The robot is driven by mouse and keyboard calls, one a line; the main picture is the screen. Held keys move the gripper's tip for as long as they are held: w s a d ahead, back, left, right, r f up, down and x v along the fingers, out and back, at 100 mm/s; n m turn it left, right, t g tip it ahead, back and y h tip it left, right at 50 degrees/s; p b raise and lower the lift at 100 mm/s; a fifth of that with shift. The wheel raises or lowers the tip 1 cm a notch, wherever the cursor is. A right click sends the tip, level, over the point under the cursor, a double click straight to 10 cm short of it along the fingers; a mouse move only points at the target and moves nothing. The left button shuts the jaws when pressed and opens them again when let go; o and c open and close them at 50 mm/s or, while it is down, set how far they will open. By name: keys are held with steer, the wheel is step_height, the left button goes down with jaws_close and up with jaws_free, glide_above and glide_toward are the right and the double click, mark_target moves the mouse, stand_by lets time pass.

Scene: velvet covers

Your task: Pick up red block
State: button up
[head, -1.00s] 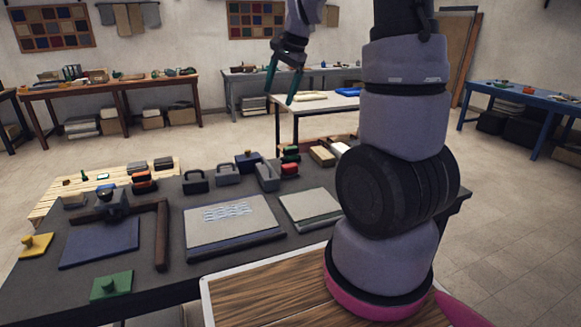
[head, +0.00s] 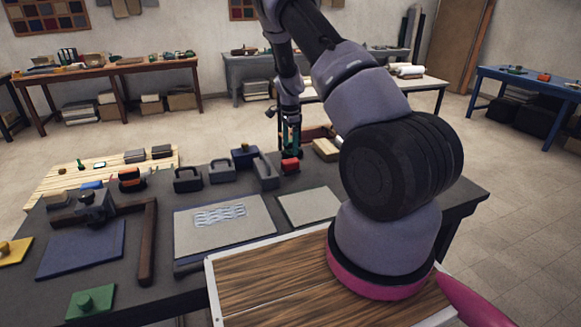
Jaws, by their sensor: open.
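A small red block (head: 290,166) sits near the far edge of the dark grey table (head: 330,228), right of a grey handled tool. My gripper (head: 290,153) is lowered over the table's far side, its teal fingers pointing down. The fingertips are just behind or above the red block; I cannot tell whether they touch it. The jaws are open and hold nothing that I can see. The dark and green pieces behind the block are mostly hidden by the gripper.
Grey handled tools (head: 220,171) stand close to the left of the block. A tan box (head: 326,149) lies to the right. Pale boards (head: 228,226) and a dark wooden square (head: 148,240) lie in front. My arm covers the table's right part.

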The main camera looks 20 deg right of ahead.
mark_target(290, 160)
step_height(290, 160, down, 9)
steer(key=shift+r, duration=0.2)
jaws_close()
steer(key=shift+s+r, duration=0.1)
steer(key=shift+r, duration=4.95)
